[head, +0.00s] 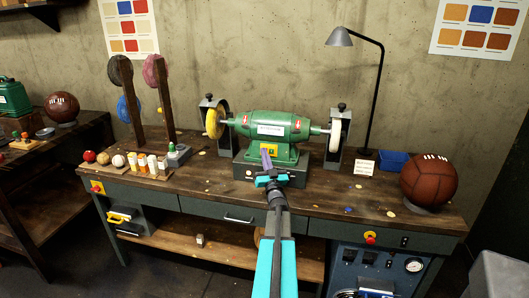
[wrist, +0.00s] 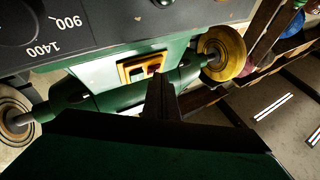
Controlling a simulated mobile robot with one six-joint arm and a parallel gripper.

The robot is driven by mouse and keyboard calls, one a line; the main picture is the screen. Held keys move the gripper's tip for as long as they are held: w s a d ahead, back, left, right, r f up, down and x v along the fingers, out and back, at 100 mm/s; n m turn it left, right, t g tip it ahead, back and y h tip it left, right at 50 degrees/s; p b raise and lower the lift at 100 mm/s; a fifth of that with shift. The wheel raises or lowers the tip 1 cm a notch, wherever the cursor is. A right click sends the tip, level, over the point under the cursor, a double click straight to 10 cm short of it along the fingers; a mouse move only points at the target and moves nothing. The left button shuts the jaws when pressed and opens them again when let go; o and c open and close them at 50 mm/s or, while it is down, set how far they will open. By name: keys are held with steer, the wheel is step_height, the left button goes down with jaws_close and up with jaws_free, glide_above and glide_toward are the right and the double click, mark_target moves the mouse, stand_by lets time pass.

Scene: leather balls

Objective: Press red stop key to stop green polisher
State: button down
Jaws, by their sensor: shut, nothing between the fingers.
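The green polisher (head: 270,125) stands on the workbench, with a yellow wheel at its left and a pale wheel at its right. My gripper (head: 266,158) is shut and empty, in front of the polisher's base. In the wrist view, the polisher's body (wrist: 105,99) carries a yellow switch plate (wrist: 124,70). The red stop key (wrist: 153,68) sits on this plate beside a darker key. The dark fingertips (wrist: 159,84) of my gripper are close to the red key and overlap its edge in the picture. I cannot tell whether they touch it.
A grey speed dial panel (wrist: 90,20) is close by in the wrist view. Upright wooden stands and small jars are at the left.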

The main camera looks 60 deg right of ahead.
steer(key=shift+a+f, duration=0.1)
steer(key=shift+f, duration=0.05)
steer(key=shift+s+a+b, duration=0.2)
steer(key=shift+a+b, duration=0.25)
steer(key=shift+a, duration=0.2)
steer(key=shift+a+r, duration=0.1)
steer(key=shift+r, duration=0.1)
steer(key=a, duration=0.1)
steer(key=s+a+b, duration=0.1)
steer(key=a, duration=0.1)
steer(key=a+r, duration=0.1)
steer(key=shift+s+a+r, duration=0.1)
steer(key=shift+s+a, duration=0.1)
steer(key=shift+s, duration=0.05)
steer(key=shift+w, duration=0.1)
stand_by(0.8)
